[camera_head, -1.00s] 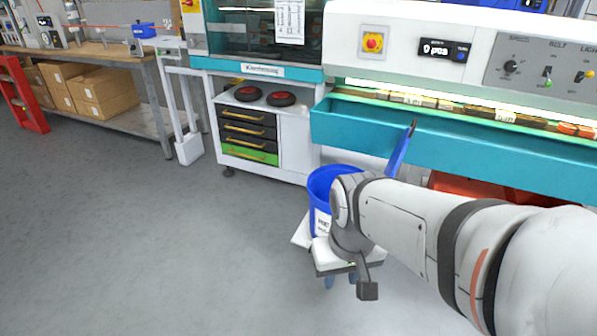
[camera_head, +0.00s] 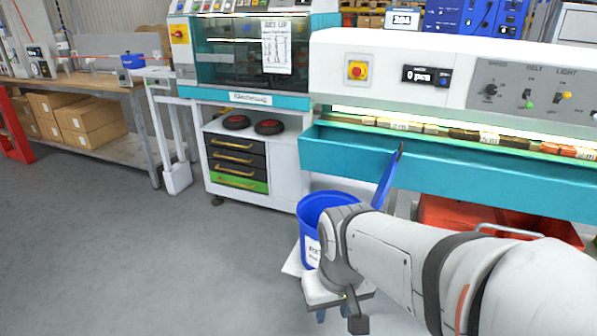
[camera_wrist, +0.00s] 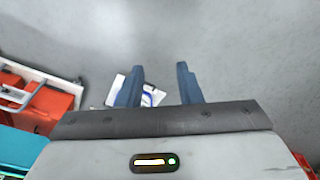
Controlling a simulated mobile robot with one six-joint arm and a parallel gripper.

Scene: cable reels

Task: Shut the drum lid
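The blue drum (camera_head: 312,222) stands on the floor in front of the teal-fronted machine, with a white label on its side. Its blue lid (camera_head: 384,182) is open, standing up steeply at the drum's right side, with a dark tip at its top. My arm hides the drum's lower right part. My gripper (camera_head: 332,313) points down in front of the drum, apart from the lid. In the wrist view, my gripper (camera_wrist: 159,84) has its two blue fingers spread, with nothing visibly held. A white and blue thing shows beyond them, too partial to identify.
The machine's teal trough (camera_head: 460,165) overhangs behind the lid. A red crate (camera_head: 450,215) sits below it, right of the drum. A drawer cabinet (camera_head: 236,165) stands behind left, and a workbench (camera_head: 110,90) farther left. The grey floor at left is clear.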

